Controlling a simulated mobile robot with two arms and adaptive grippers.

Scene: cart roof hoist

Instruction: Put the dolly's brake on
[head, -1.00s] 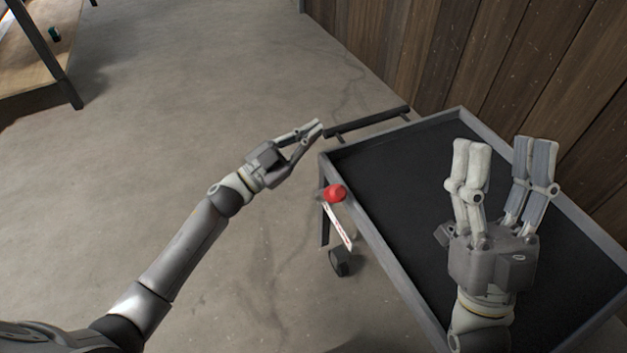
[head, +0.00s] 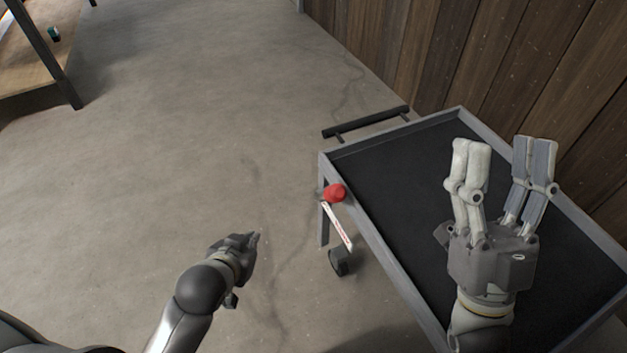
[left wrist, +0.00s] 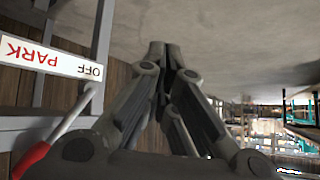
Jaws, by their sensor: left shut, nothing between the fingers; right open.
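The dolly (head: 376,264) is a grey-framed cart with a black deck. Its brake lever has a red knob (head: 335,193) at the left side, above a white label plate (head: 338,227). In the left wrist view the plate (left wrist: 45,57) reads PARK and OFF upside down. The lever, with its red grip (left wrist: 32,158), lies near the OFF end. My left gripper (head: 256,237) is shut and empty, left of and apart from the lever; its closed fingers (left wrist: 165,52) show in the left wrist view. My right gripper (head: 497,145) is open and empty above the deck.
A black push handle (head: 367,122) sticks out at the dolly's far end. A caster (head: 340,262) shows below the plate. A plank wall (head: 500,70) stands behind at right, and a wooden table (head: 30,70) is at far left. The floor between is clear.

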